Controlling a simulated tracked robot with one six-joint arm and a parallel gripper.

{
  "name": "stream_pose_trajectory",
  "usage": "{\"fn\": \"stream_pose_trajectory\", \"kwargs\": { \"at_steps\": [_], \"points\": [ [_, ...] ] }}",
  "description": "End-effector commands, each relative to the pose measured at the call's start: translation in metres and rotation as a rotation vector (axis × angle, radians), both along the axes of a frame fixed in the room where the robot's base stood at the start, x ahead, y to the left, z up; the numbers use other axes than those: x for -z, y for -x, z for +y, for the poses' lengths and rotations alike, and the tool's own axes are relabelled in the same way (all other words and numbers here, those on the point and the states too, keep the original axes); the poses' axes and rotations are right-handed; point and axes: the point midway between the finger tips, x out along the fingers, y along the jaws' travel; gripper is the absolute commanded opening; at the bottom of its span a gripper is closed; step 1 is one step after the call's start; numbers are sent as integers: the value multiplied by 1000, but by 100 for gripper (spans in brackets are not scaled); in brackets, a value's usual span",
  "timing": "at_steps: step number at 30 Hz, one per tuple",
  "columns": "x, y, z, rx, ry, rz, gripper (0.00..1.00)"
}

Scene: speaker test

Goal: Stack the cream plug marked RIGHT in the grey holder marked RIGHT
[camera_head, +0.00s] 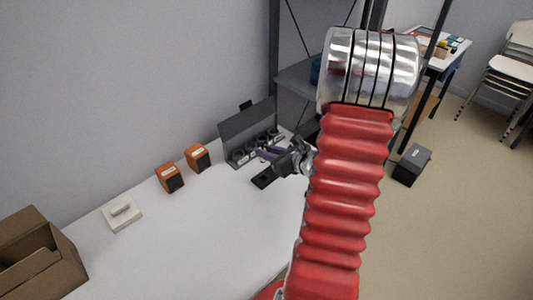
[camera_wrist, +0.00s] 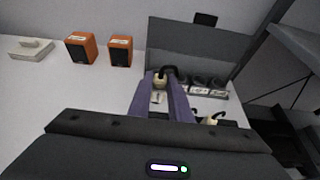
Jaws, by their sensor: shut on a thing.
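My gripper (camera_head: 264,153) is at the grey holder at the table's far end. In the wrist view, its purple fingers (camera_wrist: 161,83) are shut on a cream plug (camera_wrist: 159,80) with a black cable. The grey holder (camera_wrist: 222,96) has a row of dark round sockets with white labels and a tall grey back panel (camera_wrist: 200,45). It also shows in the head view (camera_head: 237,161). The held plug is in front of the back panel at the left of the row; I cannot tell if it touches a socket. A second cream plug (camera_wrist: 214,118) lies right of the fingers. Markings are too small to read.
Two orange speakers (camera_head: 170,178) (camera_head: 198,158) stand left of the holder. A white switch-like block (camera_head: 121,213) and a cardboard box (camera_head: 40,262) are further left. A dark flat piece (camera_head: 263,178) lies before the holder. The white table's middle is clear.

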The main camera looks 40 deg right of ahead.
Motion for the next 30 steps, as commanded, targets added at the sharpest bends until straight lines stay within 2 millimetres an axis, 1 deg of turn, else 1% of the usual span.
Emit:
{"fn": "stream_pose_trajectory", "kwargs": {
  "at_steps": [11,14,16,20,23,24,26,30],
  "points": [
    [0,-1,1,-1,1,0,0],
    [2,-4,7,-12,-1,-1,0],
    [3,-10,15,-26,-2,-2,0],
    [9,-25,43,-70,-5,-5,0],
    [15,-39,72,-115,-9,-6,0],
    [17,-45,84,-135,-10,-7,0],
    [20,-52,103,-163,-11,-9,0],
    [29,-67,148,-229,-13,-10,0]
  ]
}}
